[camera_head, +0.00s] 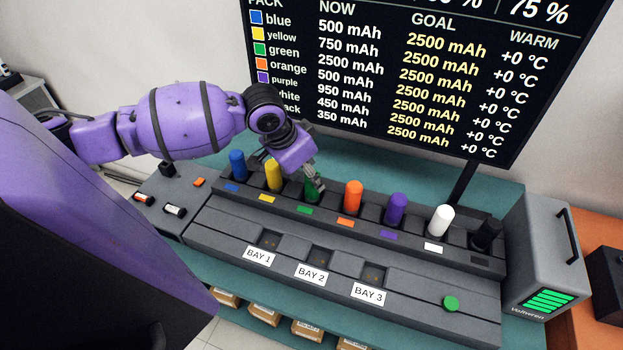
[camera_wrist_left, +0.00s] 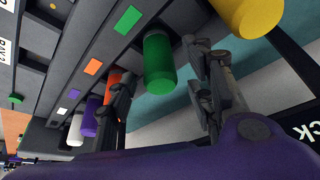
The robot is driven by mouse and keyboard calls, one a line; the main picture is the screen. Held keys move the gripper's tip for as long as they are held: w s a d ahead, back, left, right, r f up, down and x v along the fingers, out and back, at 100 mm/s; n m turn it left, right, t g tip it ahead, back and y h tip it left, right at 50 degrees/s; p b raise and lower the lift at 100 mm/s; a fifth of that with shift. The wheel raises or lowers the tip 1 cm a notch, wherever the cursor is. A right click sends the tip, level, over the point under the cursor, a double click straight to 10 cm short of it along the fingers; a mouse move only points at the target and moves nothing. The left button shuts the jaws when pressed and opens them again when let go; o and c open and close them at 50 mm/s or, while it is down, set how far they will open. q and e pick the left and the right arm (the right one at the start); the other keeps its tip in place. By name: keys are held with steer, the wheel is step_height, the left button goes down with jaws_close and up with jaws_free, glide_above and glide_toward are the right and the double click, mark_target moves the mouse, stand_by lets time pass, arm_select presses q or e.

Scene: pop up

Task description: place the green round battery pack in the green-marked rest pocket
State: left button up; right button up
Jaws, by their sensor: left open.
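The green round battery pack (camera_head: 309,193) stands upright in the back row, right behind the green mark (camera_head: 305,210); its base looks seated in the pocket there. In the left wrist view the green pack (camera_wrist_left: 158,68) is beside the green mark (camera_wrist_left: 128,19). My left gripper (camera_head: 316,184) is at the pack's upper part. In the left wrist view its two fingers (camera_wrist_left: 164,72) are apart, one on each side of the pack, with visible gaps. My right gripper is not in view.
The yellow pack (camera_head: 272,175) and orange pack (camera_head: 352,196) stand on either side. Purple, white, black and blue packs fill the same row. Three empty-looking bays and a green button (camera_head: 451,303) lie in front. The screen (camera_head: 400,70) lists green at 2500 mAh.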

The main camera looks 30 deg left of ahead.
arm_select(q)
steer(key=p+v, duration=0.1)
steer(key=v, duration=0.8)
